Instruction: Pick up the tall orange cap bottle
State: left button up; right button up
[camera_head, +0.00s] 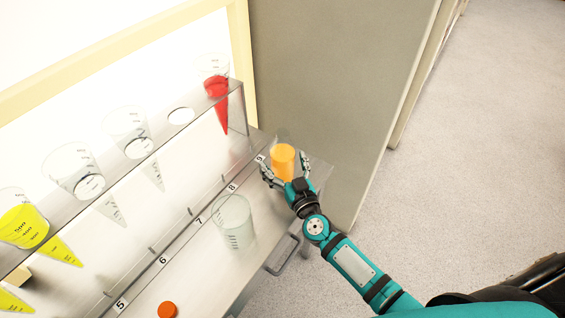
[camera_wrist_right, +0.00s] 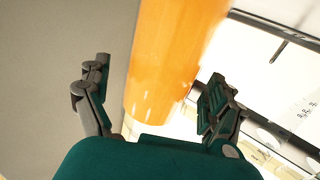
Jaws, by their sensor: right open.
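An orange cylinder (camera_head: 283,158), which I take to be the tall orange cap bottle, stands at the far end of the lower shelf near number 9. Something clear shows at its top edge. My right gripper (camera_head: 287,169) is open, with its fingers on either side of the cylinder's near side. In the right wrist view the orange cylinder (camera_wrist_right: 170,60) rises large and smooth between the two spread fingers (camera_wrist_right: 156,85), with a visible gap at the left finger. Whether the right finger touches it I cannot tell. My left gripper is out of view.
A clear beaker (camera_head: 235,222) stands on the lower shelf (camera_head: 205,262) near number 8. A small orange cap (camera_head: 167,310) shows at the bottom edge. A grey wall (camera_head: 330,75) stands close behind.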

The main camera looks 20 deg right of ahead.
jog(key=shift+w, duration=0.65)
jog(key=c, duration=1.8)
jog(key=shift+o, duration=0.2)
jog(key=shift+r, duration=0.1)
